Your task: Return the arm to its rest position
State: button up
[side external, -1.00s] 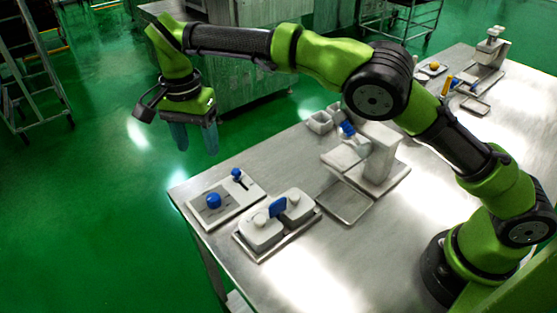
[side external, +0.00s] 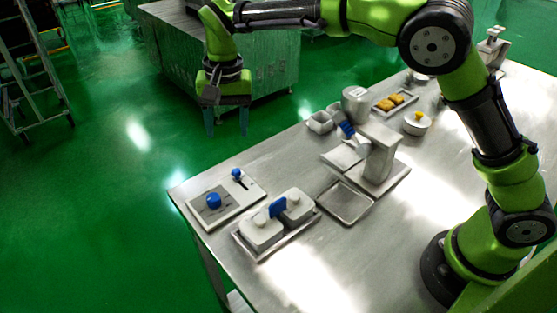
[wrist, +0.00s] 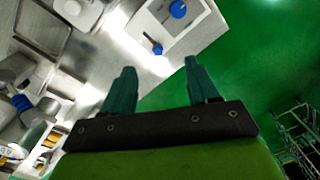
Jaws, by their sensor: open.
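My gripper (side external: 228,121) hangs in the air beyond the far left edge of the steel table in the side view, its teal fingers pointing down. The fingers are apart with nothing between them, and they also show in the wrist view (wrist: 154,80). The grey machine (side external: 380,155) with a blue part stands on the table, well apart from my gripper. The control panel (side external: 224,203) with a blue knob and a small blue lever lies at the table's near left corner; it also shows at the top of the wrist view (wrist: 198,32).
A tray with two white lidded containers (side external: 262,229) and a blue piece sits beside the panel. An empty tray (side external: 345,203) lies before the machine. Behind it are a yellow-filled tray (side external: 407,100) and a white pot (side external: 416,124). A metal cabinet (side external: 265,60) stands behind my gripper.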

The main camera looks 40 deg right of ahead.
jog(key=s+d+r+n+t, duration=0.1)
jog(key=s+d+r+t, duration=0.2)
jog(key=s+d, duration=0.6)
jog(key=s+d+r+n+t+y, duration=0.1)
jog(key=s+d+r+t, duration=0.2)
jog(key=s+d, duration=0.6)
jog(key=shift+s+d+n+t+y, duration=0.3)
jog(key=shift+s+t, duration=0.1)
jog(key=shift+s, duration=2.5)
